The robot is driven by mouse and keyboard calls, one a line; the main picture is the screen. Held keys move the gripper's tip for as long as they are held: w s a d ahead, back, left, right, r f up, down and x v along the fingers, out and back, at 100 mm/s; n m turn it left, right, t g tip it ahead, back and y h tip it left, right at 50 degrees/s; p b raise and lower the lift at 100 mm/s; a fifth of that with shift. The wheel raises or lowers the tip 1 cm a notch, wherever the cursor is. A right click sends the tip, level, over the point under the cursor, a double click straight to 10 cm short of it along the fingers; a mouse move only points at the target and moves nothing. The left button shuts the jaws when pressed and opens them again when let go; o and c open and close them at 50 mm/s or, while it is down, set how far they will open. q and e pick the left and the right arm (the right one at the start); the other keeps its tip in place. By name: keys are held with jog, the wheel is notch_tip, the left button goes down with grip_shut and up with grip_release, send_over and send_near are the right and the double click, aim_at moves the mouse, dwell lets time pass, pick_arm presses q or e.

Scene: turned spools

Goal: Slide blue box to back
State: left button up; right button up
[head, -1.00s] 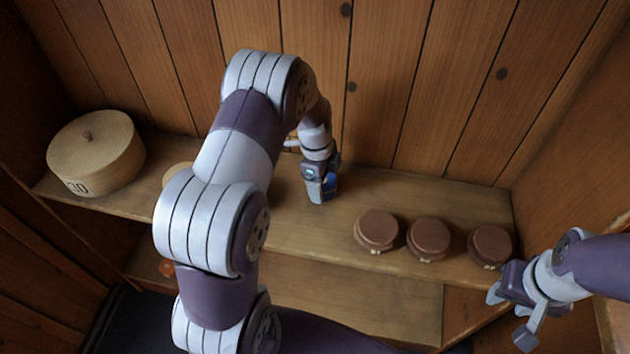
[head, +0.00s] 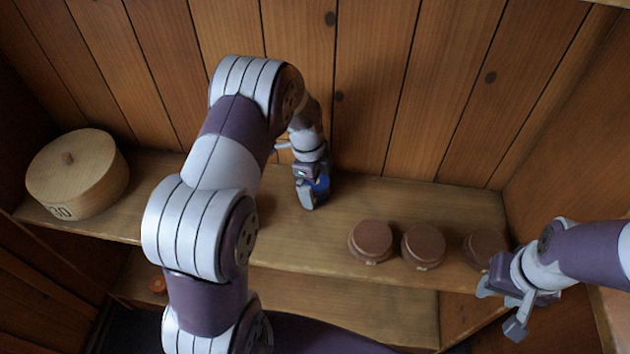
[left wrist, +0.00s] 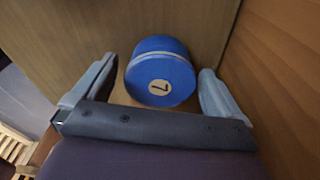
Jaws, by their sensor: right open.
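The blue box (head: 322,184) is round, with a pale band and a 7 on a cream disc. It stands on the upper shelf near the back wall, partly hidden by my left gripper (head: 309,190). In the left wrist view the blue box (left wrist: 160,80) lies between the two spread fingers of my left gripper (left wrist: 158,72), with a gap on each side. My right gripper (head: 501,308) is open and empty at the right, in front of the rightmost brown box.
Three round brown lidded boxes (head: 371,241) (head: 423,246) (head: 482,247) stand along the shelf's front right. A large round wooden box (head: 78,172) with a knob stands at the left. A small orange thing (head: 158,285) is on the lower shelf (head: 340,300). The plank wall (head: 365,110) closes the back.

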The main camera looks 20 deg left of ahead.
pick_arm(q)
notch_tip(320, 180, up, 13)
jog(key=a, duration=0.1)
jog(key=shift+a+f, duration=0.2)
jog(key=shift+a, duration=0.05)
dwell(0.4)
